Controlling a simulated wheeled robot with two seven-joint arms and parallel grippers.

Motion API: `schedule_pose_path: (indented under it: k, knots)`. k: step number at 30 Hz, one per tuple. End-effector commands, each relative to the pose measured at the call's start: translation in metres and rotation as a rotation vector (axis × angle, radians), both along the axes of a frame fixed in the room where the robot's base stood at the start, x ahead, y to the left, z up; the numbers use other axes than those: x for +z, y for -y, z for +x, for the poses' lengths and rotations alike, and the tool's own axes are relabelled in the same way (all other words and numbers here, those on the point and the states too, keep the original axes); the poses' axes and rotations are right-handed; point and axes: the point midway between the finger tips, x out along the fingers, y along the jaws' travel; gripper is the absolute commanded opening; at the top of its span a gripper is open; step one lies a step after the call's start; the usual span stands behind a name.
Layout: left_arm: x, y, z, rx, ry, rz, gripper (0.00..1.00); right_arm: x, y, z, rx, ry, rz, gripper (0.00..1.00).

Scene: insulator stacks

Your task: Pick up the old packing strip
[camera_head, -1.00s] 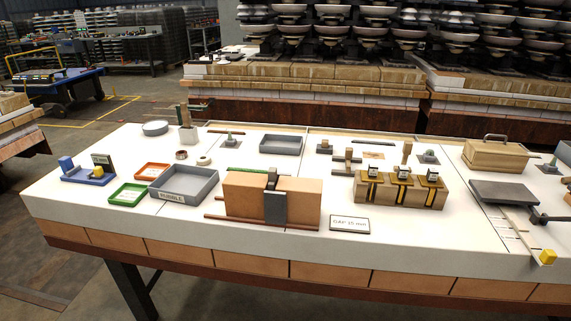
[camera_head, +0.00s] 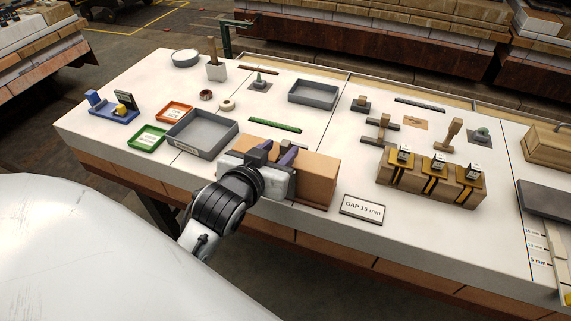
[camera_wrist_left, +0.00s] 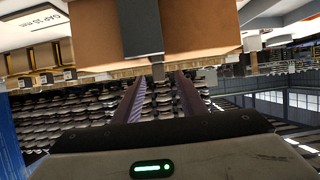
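Two tan bricks (camera_head: 318,178) stand side by side near the front edge of the table. A dark grey piece (camera_wrist_left: 143,28), which looks like the packing strip, sits at the gap between them in the left wrist view. In the head view my gripper largely hides it. My left gripper (camera_head: 276,152) is at the bricks, its two purple-grey fingers reaching over them. In the left wrist view the fingers (camera_wrist_left: 160,82) are parted, with the grey piece beyond their tips and nothing clearly held. My right gripper is out of view.
A grey tray (camera_head: 222,143) stands just left of the bricks, with a green tray (camera_head: 148,138) and orange tray (camera_head: 174,111) beyond. A green strip (camera_head: 275,126) lies behind the bricks. A "GAP 15 mm" sign (camera_head: 362,208) and a block with gold clamps (camera_head: 414,188) stand right.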

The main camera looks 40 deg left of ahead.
Motion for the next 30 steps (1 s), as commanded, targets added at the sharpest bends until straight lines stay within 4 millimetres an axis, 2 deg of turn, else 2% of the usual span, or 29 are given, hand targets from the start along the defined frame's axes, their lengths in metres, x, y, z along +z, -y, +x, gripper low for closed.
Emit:
schedule_pose_path:
  k: [3, 7, 16, 23, 30]
  knots:
    - [-0.008, -0.004, 0.018, -0.001, 0.001, 0.002, 0.38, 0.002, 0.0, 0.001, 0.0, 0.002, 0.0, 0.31]
    - [-0.014, -0.007, 0.032, 0.0, 0.001, 0.001, 0.38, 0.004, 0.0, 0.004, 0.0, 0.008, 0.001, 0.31]
    - [-0.017, -0.008, 0.037, -0.001, 0.0, 0.0, 0.38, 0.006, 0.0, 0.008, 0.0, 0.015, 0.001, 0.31]
    - [-0.017, -0.008, 0.037, -0.001, 0.0, 0.0, 0.0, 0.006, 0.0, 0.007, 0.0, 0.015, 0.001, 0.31]
    - [-0.016, -0.008, 0.036, -0.001, 0.0, 0.0, 0.0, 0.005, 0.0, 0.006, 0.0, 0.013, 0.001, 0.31]
